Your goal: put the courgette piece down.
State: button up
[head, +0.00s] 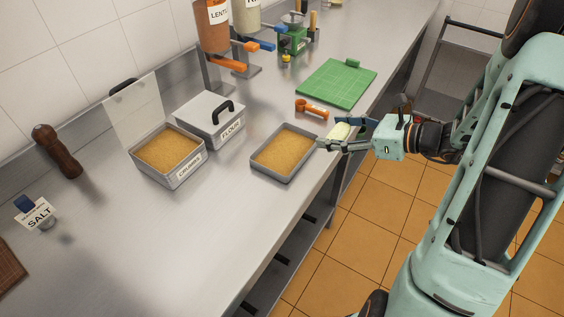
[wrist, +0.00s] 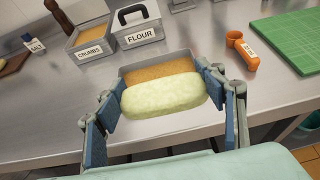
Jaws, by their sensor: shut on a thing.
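The courgette piece is pale green and oblong; it shows large in the wrist view (wrist: 163,96) and small in the head view (head: 341,131). My gripper (head: 336,133) is shut on it, with a blue-padded finger at each end of the piece in the wrist view (wrist: 165,100). The piece is held above the counter's front edge, by the right side of a shallow metal tray of golden crumbs (head: 256,168). In the wrist view the piece hides the near part of that tray (wrist: 128,79). I cannot tell its exact height.
A labelled crumbs tub (head: 185,176) and a lidded flour tub (head: 205,137) stand left of the tray. An orange scoop (head: 313,110) and a green cutting board (head: 339,82) lie behind it. A salt holder (head: 45,222) stands far left. The front left counter (head: 190,250) is clear.

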aim_at(268, 145)
jog(key=b, duration=0.2)
jog(key=shift+s+a+r+b, duration=0.15)
jog(key=shift+a+r+b, duration=0.1)
jog(key=shift+b, duration=0.1)
jog(key=shift+s+r+b, duration=0.1)
jog(key=shift+r+b, duration=0.45)
jog(key=shift+b, duration=0.1)
jog(key=shift+a+r, duration=0.1)
jog(key=shift+g, duration=0.3)
jog(key=x, duration=0.5)
jog(key=s+f+x, duration=0.1)
jog(key=x, duration=0.3)
jog(key=f+x, duration=0.1)
jog(key=x, duration=0.4)
jog(key=shift+f, duration=0.3)
jog(key=shift+w+a+f, duration=0.2)
jog(key=shift+a+f, duration=0.35)
jog(key=shift+f, duration=0.05)
jog(key=shift+w+a+f+b, duration=0.1)
jog(key=shift+f+b, duration=0.3)
jog(key=shift+f, duration=1.25)
